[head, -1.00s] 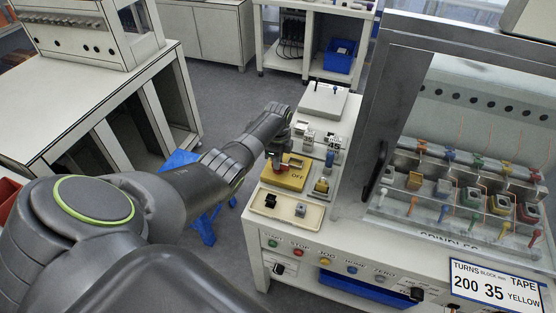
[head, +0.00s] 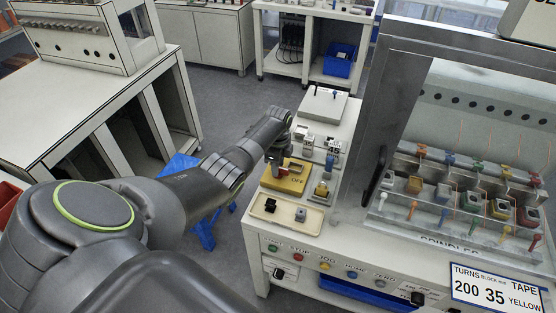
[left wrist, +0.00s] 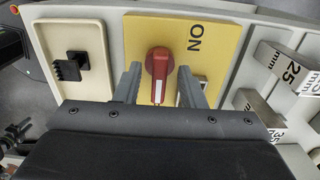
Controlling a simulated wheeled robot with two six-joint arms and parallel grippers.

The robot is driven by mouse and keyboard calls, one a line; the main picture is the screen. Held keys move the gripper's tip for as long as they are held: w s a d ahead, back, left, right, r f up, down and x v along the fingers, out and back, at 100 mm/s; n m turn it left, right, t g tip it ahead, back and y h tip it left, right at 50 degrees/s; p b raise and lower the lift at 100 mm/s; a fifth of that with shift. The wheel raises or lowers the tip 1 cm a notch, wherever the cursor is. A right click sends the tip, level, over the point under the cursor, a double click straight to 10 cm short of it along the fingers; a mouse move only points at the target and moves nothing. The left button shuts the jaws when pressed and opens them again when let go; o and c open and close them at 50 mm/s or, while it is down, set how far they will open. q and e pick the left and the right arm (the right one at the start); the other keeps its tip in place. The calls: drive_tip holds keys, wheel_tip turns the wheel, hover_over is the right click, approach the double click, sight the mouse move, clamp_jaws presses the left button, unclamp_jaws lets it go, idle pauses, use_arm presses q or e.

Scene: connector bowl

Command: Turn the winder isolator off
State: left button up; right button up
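In the left wrist view the yellow plate (left wrist: 222,35) shows the word ON. Its red rotary handle (left wrist: 159,66) points toward my gripper there. My left gripper (left wrist: 160,88) is open, with one finger on each side of the handle and a gap visible on both sides. In the head view the left gripper (head: 277,162) is over the plate and hides most of the handle. My right gripper is not in view.
A cream tray with a black part (head: 270,205) lies in front of the plate. Metal gauge blocks (left wrist: 275,65) stand beside it. The winder's framed guard (head: 375,130) rises to the right. Push buttons (head: 325,265) line the bench front.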

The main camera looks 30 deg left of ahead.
use_arm(q)
drive_tip(key=shift+r, duration=0.55)
wheel_tip(320, 180, up, 16)
drive_tip(key=b, duration=0.1)
drive_tip(key=shift+r+b, duration=0.2)
drive_tip(key=shift+b, duration=0.2)
